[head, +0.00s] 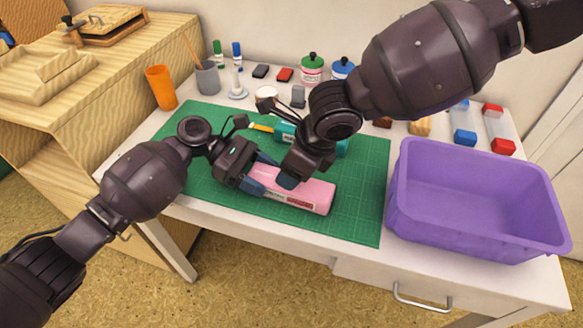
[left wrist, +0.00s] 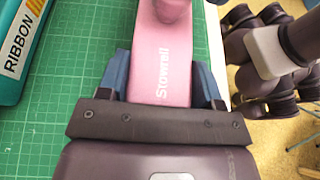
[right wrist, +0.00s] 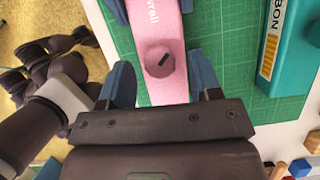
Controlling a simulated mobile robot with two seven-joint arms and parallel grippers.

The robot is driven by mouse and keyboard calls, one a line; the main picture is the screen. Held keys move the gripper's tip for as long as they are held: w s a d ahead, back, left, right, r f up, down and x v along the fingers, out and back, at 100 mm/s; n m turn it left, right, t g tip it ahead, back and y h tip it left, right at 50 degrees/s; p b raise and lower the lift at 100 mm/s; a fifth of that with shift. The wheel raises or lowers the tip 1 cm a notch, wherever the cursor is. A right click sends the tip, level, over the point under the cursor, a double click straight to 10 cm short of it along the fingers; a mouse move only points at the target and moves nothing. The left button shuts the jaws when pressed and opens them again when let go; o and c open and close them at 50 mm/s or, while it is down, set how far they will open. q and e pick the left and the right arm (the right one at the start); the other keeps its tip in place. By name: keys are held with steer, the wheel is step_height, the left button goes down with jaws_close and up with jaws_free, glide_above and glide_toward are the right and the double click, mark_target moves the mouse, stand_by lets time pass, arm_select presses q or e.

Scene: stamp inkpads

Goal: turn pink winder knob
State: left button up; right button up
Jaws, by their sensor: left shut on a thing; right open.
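A pink winder (head: 305,194), marked "Stowrell", lies on the green cutting mat (head: 362,190). My left gripper (left wrist: 163,80) is shut across the winder's body, one blue finger on each side. The round pink knob (right wrist: 159,60) with a dark slot mark sits on top of the winder in the right wrist view. Its edge also shows at the top of the left wrist view (left wrist: 172,9). My right gripper (right wrist: 162,82) is open above the winder, its fingers apart on either side of the knob end. In the head view my right gripper hides the knob.
A teal ribbon box (right wrist: 292,45) lies behind the winder, partly hidden by my right arm. A purple bin (head: 478,205) stands at the right. An orange cup (head: 160,87), a grey cup (head: 208,78) and small stamps and jars line the back.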

steer(key=shift+w+a+f, duration=0.1)
steer(key=shift+a+f, duration=0.1)
steer(key=shift+f, duration=0.3)
steer(key=c, duration=0.9)
steer(key=shift+c, duration=0.2)
